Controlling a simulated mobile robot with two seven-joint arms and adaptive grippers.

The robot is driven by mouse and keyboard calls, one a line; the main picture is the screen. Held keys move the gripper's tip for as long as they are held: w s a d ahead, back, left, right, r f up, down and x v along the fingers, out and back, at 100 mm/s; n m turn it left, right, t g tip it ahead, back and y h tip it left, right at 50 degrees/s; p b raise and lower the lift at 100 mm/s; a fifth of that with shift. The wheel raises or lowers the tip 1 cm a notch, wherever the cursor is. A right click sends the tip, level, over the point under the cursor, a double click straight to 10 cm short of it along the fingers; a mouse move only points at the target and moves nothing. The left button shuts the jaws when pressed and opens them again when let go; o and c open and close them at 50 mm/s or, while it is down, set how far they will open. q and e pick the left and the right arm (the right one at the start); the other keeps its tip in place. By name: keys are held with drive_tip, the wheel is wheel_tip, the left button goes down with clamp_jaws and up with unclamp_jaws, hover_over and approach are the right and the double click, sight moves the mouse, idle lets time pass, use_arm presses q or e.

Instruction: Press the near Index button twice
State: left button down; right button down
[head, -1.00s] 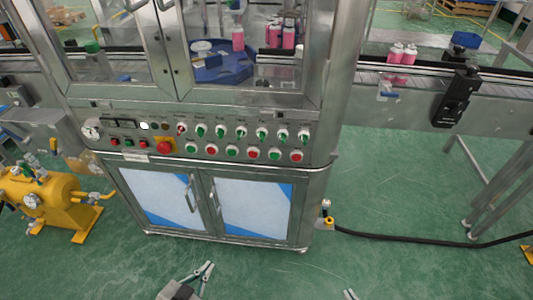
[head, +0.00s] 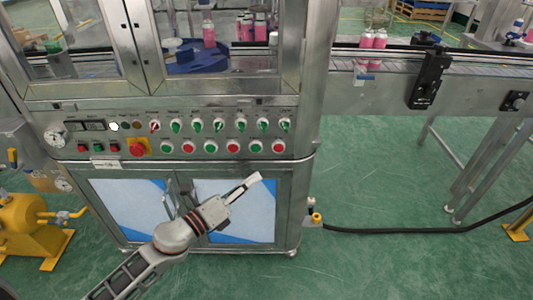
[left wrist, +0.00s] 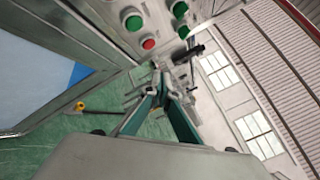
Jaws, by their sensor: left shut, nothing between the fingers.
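The control panel (head: 100,148) on the machine's front carries an upper row of green and red selector knobs and a lower row of green and red push buttons. A green button (head: 256,146) and a red button (head: 278,146) end the lower row at the right. The labels are too small to read, so I cannot tell which is the near Index button. My left gripper (head: 254,179) is shut and empty, below these end buttons and in front of the cabinet doors. In the left wrist view its fingertips (left wrist: 164,70) meet below a red button (left wrist: 148,43). My right gripper is out of view.
A red emergency stop (head: 137,149) on a yellow plate sits at the panel's left. White-and-blue cabinet doors (head: 235,222) are behind my left arm. A conveyor (head: 380,90) with pink bottles (head: 373,40) runs right. The green floor at the right is mostly clear; a black hose (head: 420,230) crosses it.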

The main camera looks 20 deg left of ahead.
sight(256, 148)
use_arm(q)
drive_tip(key=w, duration=0.2)
drive_tip(key=w+a+b, duration=0.1)
drive_tip(key=w, duration=0.2)
drive_tip(key=w+a, duration=0.1)
drive_tip(key=w, duration=0.2)
drive_tip(key=shift+w+a, duration=0.2)
drive_tip(key=shift+w, duration=0.05)
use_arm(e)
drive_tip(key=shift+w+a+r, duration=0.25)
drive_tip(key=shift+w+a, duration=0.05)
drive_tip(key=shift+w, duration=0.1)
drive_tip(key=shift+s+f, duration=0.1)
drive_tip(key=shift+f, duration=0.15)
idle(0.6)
use_arm(q)
drive_tip(key=shift+w, duration=0.15)
idle(0.4)
drive_tip(key=shift+w+a, duration=0.1)
drive_tip(key=shift+w, duration=0.15)
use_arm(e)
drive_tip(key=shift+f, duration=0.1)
